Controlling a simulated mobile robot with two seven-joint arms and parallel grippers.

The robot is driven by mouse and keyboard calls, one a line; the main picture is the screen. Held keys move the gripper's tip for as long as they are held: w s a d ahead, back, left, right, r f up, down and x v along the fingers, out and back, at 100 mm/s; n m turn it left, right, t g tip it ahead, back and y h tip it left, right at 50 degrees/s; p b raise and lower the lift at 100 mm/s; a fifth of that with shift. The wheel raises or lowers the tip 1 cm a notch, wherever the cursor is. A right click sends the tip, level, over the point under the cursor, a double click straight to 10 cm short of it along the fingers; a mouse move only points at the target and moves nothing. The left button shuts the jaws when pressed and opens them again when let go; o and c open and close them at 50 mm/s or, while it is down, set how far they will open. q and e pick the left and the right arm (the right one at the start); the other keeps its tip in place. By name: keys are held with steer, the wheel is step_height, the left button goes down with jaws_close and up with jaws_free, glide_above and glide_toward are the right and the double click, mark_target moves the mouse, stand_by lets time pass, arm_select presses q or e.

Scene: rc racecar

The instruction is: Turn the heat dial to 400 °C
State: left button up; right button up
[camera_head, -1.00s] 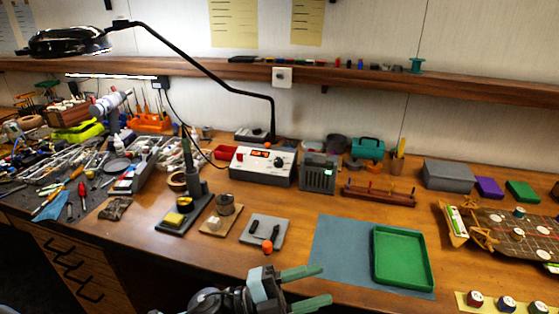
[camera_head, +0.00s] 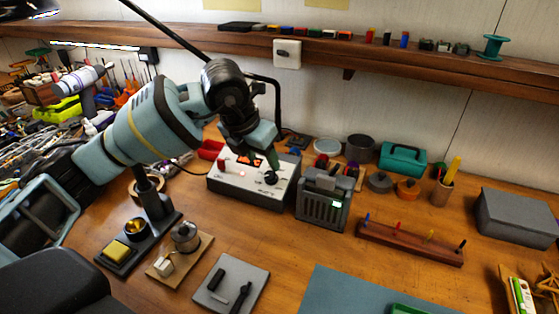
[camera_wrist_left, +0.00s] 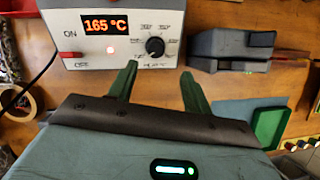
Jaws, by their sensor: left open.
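The white control station (camera_head: 235,190) stands at the back of the bench. Its black heat dial (camera_head: 270,178) is on the right of its sloped face; the dial also shows in the left wrist view (camera_wrist_left: 155,46). The orange display (camera_wrist_left: 104,23) reads 165 °C. A red switch (camera_wrist_left: 70,55) sits at the ON/OFF marks, near OFF, beside a lit red lamp. My left gripper (camera_wrist_left: 160,68) is open and empty, its green fingers spread just in front of the dial, not touching it in this view. In the head view the gripper (camera_head: 268,160) partly hides the station. My right gripper is out of view.
A grey boxy unit (camera_head: 324,200) stands close to the station's right. A soldering stand (camera_head: 128,240), a grey pad with black parts (camera_head: 228,285) and a wooden rack (camera_head: 410,242) lie nearer. Bare bench lies between them. A shelf (camera_head: 200,37) runs above.

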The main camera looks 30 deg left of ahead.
mark_target(269, 175)
arm_select(q)
steer(key=x, duration=0.5)
steer(key=shift+w+a+f, duration=0.25)
steer(key=shift+a+f, duration=0.05)
steer(key=shift+f, duration=0.05)
steer(key=shift+w+f, duration=0.3)
steer(key=shift+f, duration=0.3)
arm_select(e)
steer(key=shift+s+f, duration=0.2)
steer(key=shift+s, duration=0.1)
arm_select(q)
steer(key=shift+c, duration=0.3)
